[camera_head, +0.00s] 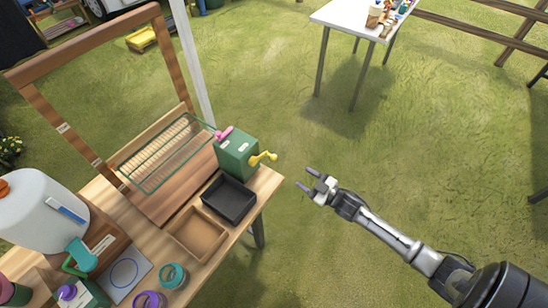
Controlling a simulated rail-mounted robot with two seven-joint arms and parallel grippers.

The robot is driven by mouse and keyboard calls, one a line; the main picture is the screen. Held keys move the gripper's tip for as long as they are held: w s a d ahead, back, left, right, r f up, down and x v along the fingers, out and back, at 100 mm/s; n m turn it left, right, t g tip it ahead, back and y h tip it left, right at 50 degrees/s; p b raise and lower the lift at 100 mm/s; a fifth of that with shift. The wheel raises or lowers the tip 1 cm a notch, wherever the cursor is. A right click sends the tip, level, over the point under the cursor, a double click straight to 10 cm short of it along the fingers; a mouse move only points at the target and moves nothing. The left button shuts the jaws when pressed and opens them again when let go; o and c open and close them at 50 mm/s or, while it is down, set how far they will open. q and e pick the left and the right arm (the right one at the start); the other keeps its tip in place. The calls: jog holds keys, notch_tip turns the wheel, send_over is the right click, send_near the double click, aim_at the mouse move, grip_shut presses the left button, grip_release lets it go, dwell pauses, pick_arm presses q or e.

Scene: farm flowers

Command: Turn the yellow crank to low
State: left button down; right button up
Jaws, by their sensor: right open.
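The yellow crank (263,158) sticks out from the right side of a green box (236,150) on the wooden table. Its arm points to the right, with a knob at the end. A pink handle (224,133) sits on top of the box, and small pale labels mark its faces. My right gripper (306,179) is open and empty, to the right of the table and a little below and right of the crank, apart from it. Its fingers point left. My left gripper is not in view.
A black tray (247,212) and a wooden tray (180,236) stand in front of the green box. A wire rack (160,160) and wooden frame (30,88) stand left of it. A white table (335,16) is at the back. Grass between is clear.

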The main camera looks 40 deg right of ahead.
aim_at(274, 158)
jog(key=w+a, duration=0.1)
jog(key=w, duration=0.3)
jog(key=w+a+b, duration=0.1)
jog(key=w, duration=0.8)
jog(key=shift+w+a+r+b, duration=0.15)
jog(key=shift+a+r+b, duration=0.15)
jog(key=shift+a, duration=0.1)
jog(key=shift+w+f, duration=0.1)
jog(key=shift+c, duration=0.2)
grip_shut()
